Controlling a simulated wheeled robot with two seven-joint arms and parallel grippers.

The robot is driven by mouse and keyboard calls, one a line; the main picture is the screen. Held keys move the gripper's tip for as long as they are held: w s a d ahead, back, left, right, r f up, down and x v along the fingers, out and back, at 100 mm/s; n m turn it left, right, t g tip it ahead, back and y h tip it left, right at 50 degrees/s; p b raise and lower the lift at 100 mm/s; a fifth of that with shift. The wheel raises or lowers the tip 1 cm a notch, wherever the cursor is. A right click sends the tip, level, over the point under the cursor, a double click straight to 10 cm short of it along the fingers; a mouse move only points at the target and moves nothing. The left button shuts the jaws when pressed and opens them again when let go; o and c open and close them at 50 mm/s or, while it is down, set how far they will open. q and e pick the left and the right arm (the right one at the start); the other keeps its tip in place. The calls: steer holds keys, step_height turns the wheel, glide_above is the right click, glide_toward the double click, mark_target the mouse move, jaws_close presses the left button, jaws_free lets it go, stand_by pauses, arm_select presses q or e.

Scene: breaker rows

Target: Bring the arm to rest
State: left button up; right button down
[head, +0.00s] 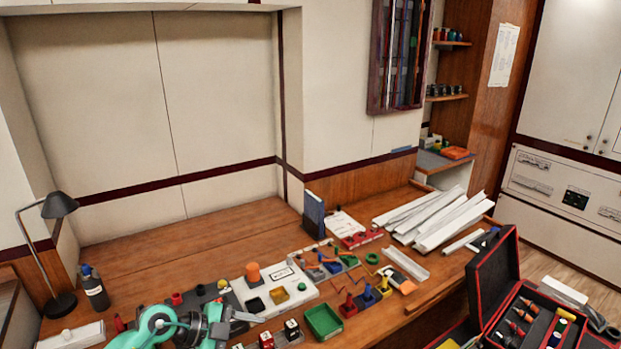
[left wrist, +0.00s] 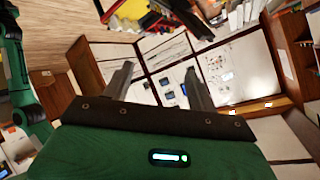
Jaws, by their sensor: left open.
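My left arm shows in teal and white at the bottom left of the head view, over the front of the wooden bench. Its gripper (head: 246,320) seems to point right, low in front of the breaker rows; its fingers are small there. In the left wrist view the gripper (left wrist: 159,68) has its two grey fingers wide apart with nothing between them. That view looks out, tilted, toward white wall panels. My right gripper is not in view.
The bench (head: 150,245) holds a green tray (head: 323,321), a white block with an orange knob (head: 253,272), white trunking (head: 440,215) and a black lamp (head: 59,206). An open red-edged case (head: 493,275) stands at right. The bench's back left is clear.

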arm_select(q)
steer(key=s+d+r+n+t+h, duration=0.2)
steer(key=d+r+n+t+h, duration=0.25)
steer(key=r+t, duration=0.4)
steer(key=a+r+n+t+y, duration=0.2)
steer(key=a+n+t+y, duration=0.4)
steer(key=a+n+t, duration=0.15)
steer(key=s+a+f+n+g+y, duration=0.3)
steer(key=s+a+f+n+y, duration=0.15)
steer(key=f+y, duration=0.2)
steer(key=s+a+f+n+g+y, duration=0.4)
steer(key=a+f+n+y, duration=0.15)
steer(key=f, duration=0.25)
steer(key=s+d+f+m+g+h, duration=0.15)
steer(key=s+f+g, duration=0.3)
steer(key=s, duration=0.55)
steer(key=s+d+f+g, duration=0.2)
steer(key=s+f+g, duration=0.25)
steer(key=s, duration=0.45)
step_height(320, 180, down, 31)
steer(key=g, duration=0.1)
steer(key=s+a+f, duration=0.2)
steer(key=s+f, duration=0.7)
steer(key=s+a+f+g, duration=0.1)
steer(key=s+f, duration=0.8)
steer(key=s, duration=0.1)
steer(key=shift+s+a+f+m, duration=0.15)
steer(key=shift+a+f+m, duration=0.2)
steer(key=shift+a+f, duration=0.05)
